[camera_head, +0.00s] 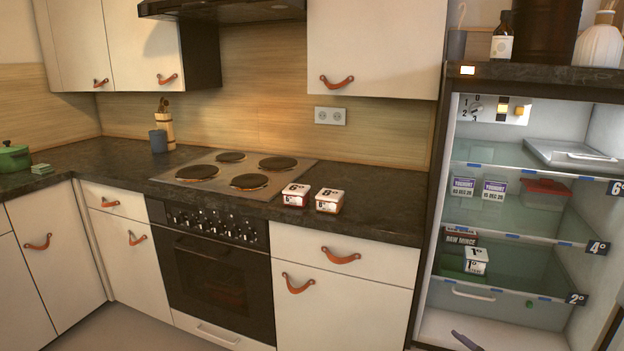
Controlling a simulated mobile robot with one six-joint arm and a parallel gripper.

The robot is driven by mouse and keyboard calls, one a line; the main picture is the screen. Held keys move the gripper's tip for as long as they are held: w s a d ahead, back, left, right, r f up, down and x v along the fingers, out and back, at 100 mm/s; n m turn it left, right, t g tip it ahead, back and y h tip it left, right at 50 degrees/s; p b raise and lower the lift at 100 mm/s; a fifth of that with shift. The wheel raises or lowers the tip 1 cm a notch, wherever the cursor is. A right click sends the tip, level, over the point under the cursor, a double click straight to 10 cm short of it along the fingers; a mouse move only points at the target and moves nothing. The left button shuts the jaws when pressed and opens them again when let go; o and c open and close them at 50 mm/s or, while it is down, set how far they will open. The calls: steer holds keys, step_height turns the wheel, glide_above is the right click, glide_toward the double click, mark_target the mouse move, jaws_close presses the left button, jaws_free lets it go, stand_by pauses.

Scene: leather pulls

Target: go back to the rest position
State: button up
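A small dark grey piece at the bottom edge, in front of the open fridge, looks like the tip of my gripper (467,341). The rest of it is cut off by the frame, so I cannot tell whether it is open or shut. Nothing held shows there. The fridge (433,215) stands open at the right, with its inside lit.
Two small labelled tubs, one left (296,195) and one right (329,201), stand on the dark counter (385,213) beside the hob (234,172). Yoghurts (463,187), a red-lidded box (545,192), raw mince (461,239) and a white tub (476,261) are in the fridge.

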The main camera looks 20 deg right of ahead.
steer(key=w+a+f+n+g+y, duration=0.15)
steer(key=a+f+n, duration=0.3)
steer(key=a, duration=0.45)
steer(key=a+f+n+g+y, duration=0.3)
steer(key=a+f, duration=0.3)
steer(key=a, duration=0.2)
steer(key=s+a+f+n+g+y, duration=0.1)
steer(key=s+a+f+n+g, duration=0.35)
steer(key=a, duration=0.45)
steer(key=s+a+f+n+g+y, duration=0.1)
steer(key=s+a+f+n+g, duration=0.15)
steer(key=a+f+n, duration=0.45)
steer(key=s+a+f+n+g+h, duration=0.35)
steer(key=s+n, duration=0.25)
steer(key=s, duration=0.3)
steer(key=s+a+f+n+g+h, duration=0.2)
steer(key=s+a+f+n+g, duration=0.25)
steer(key=s, duration=0.45)
step_height(320, 180, up, 13)
steer(key=s+n+p, duration=0.1)
steer(key=s+p, duration=0.1)
steer(key=p, duration=1)
steer(key=shift+n+p, duration=0.35)
